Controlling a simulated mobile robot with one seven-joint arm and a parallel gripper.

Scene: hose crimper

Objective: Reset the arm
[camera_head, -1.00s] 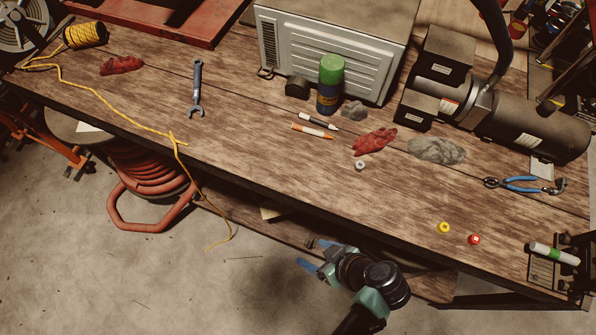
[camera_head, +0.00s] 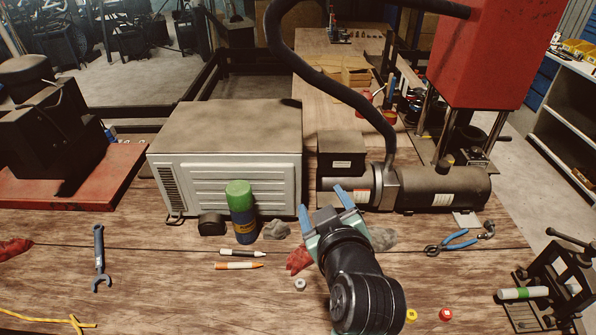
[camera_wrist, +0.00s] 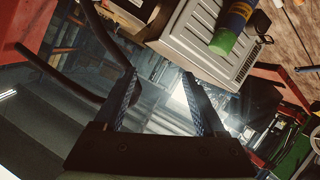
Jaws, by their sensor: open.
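My gripper (camera_head: 345,202) is raised above the workbench, in front of the motor unit, with its two blue fingers pointing up and away. The fingers are spread apart and nothing is between them. In the wrist view my gripper (camera_wrist: 162,100) also shows open and empty, with shelving and the room beyond its fingers. My wrist and forearm hide part of the red rag (camera_head: 299,259) and the grey rag (camera_head: 384,239) on the bench.
A grey metal box (camera_head: 245,185) stands behind a green-capped can (camera_head: 241,212). A motor unit (camera_head: 440,188) with a dark hose (camera_head: 335,85) is close behind my gripper.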

